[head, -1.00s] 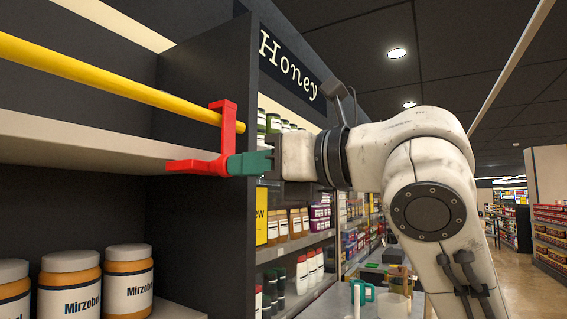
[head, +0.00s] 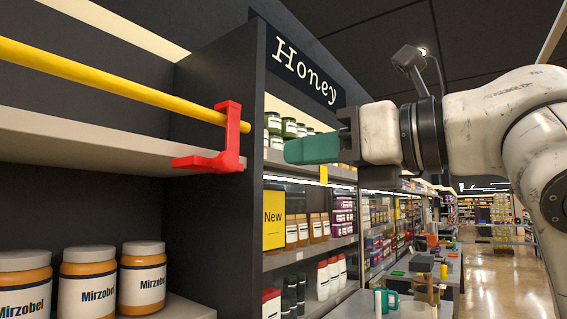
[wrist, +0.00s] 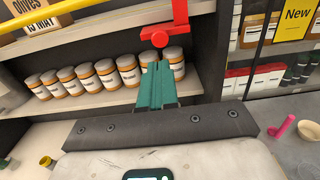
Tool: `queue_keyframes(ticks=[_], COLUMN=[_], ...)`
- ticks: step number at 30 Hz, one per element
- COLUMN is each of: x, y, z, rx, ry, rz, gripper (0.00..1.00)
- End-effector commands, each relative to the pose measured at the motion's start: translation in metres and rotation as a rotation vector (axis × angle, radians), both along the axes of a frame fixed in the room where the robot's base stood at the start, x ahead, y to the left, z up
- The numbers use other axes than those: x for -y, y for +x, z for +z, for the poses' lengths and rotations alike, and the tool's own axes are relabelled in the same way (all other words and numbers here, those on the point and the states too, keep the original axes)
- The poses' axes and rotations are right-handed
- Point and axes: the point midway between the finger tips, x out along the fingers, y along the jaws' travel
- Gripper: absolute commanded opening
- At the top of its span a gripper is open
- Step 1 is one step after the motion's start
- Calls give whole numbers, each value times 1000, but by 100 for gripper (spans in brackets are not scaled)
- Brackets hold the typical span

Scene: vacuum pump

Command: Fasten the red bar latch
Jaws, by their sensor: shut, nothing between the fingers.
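The red bar latch (head: 228,140) is an upright red bracket at the shelf's front edge, by the dark upright panel. The yellow bar (head: 110,80) runs across the front of the shelf and its right end passes through the top of the latch. In the wrist view the latch (wrist: 179,20) is at the top, just beyond my fingertips. My gripper (head: 290,151) has teal fingers and is shut and empty. It is to the right of the latch, apart from it. The fingers also show together in the wrist view (wrist: 156,70).
Several Mirzobel jars (head: 88,280) stand on the shelf below the bar. The dark upright panel (head: 210,230) divides this shelf from the honey shelves on the right. A grey table (head: 400,300) with small items is at lower right.

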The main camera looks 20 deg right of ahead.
Motion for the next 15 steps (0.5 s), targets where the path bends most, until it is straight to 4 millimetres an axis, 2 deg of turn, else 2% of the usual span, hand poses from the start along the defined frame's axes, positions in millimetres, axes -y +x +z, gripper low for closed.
queue_keyframes(ticks=[6, 15], x=[19, 25], y=[-26, -35], z=[-1, 0], rx=[1, -1], ry=[0, -1], rz=[-2, 0], gripper=[0, 0])
